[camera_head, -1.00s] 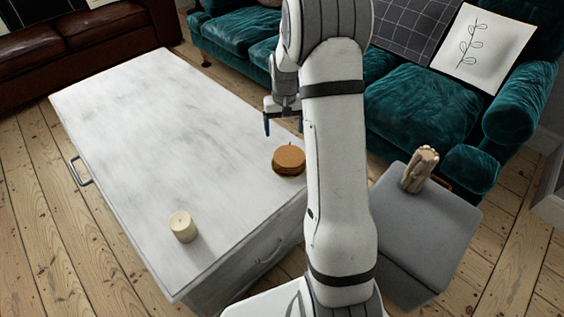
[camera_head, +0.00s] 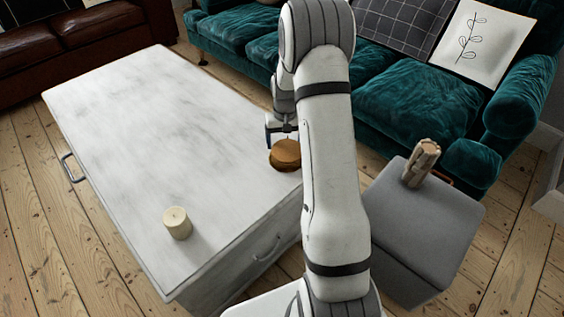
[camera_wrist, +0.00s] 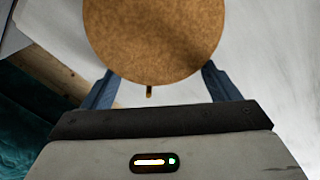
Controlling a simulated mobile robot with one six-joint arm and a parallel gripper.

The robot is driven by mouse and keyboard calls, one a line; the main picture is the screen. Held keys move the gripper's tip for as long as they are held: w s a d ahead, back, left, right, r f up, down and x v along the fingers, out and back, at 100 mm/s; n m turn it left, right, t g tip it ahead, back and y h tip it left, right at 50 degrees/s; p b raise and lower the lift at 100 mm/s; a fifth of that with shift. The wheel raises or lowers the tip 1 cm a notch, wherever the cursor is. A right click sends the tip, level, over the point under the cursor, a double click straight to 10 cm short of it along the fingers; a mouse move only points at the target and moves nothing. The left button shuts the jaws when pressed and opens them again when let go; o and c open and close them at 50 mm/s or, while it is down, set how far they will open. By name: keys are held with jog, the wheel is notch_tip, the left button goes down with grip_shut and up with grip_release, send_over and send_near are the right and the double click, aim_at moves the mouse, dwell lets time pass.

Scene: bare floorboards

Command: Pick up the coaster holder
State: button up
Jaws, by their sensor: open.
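The coaster holder (camera_head: 285,153) is a round brown stack at the right edge of the pale table (camera_head: 140,130). In the wrist view its round cork-like top (camera_wrist: 153,38) fills the upper middle, with a small brown peg at its near edge. My gripper (camera_head: 279,142) is just behind and above the coaster holder in the head view. In the wrist view my gripper's two blue fingers (camera_wrist: 157,84) are apart, with the disc beyond and between them. Nothing is gripped. My arm hides part of the gripper in the head view.
A cream candle (camera_head: 177,223) stands on the table's near part; the rest of the tabletop is clear. A grey ottoman (camera_head: 425,225) with a wooden ornament (camera_head: 421,163) stands right of my arm. A teal sofa (camera_head: 420,95) is behind.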

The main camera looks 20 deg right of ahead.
jog(key=shift+c, duration=0.2)
grip_shut()
dwell(0.6)
